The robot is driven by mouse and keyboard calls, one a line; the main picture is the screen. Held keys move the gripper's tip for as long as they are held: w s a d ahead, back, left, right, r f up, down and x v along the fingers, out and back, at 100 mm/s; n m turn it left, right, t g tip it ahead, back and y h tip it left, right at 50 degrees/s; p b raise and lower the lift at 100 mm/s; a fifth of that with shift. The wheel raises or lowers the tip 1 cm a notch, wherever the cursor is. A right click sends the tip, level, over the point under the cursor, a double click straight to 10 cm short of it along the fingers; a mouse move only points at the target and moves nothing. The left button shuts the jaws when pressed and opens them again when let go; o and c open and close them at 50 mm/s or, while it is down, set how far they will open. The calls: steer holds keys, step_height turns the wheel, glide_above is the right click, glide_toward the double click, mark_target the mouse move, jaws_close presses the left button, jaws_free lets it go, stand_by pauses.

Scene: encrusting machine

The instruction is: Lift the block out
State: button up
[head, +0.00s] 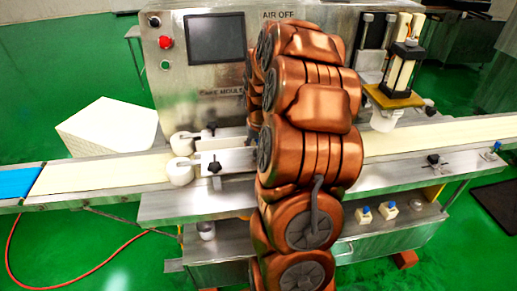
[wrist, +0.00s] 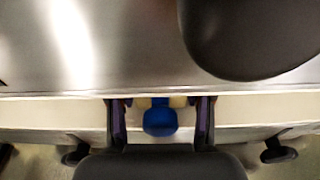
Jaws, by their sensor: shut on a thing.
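In the wrist view my gripper (wrist: 160,115) shows two dark fingers with purplish inner faces, one on each side of a blue, rounded piece (wrist: 160,123). Pale beige parts (wrist: 178,102) show just behind the blue piece. My gripper is shut on this blue and beige thing, which I take to be the block. The finger contact is partly hidden. In the head view my copper arm hides the gripper and the block. I cannot tell how high the block is above the belt.
The steel machine (head: 222,72) stands behind my arm, with a red button (head: 166,42) and a dark screen (head: 215,38). A cream conveyor belt (head: 105,174) runs left and right. White rollers (head: 181,172) stand left of my arm; a nozzle unit (head: 404,72) stands at right.

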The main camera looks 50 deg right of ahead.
steer(key=shift+r+p, duration=0.8)
steer(key=shift+r, duration=3.7)
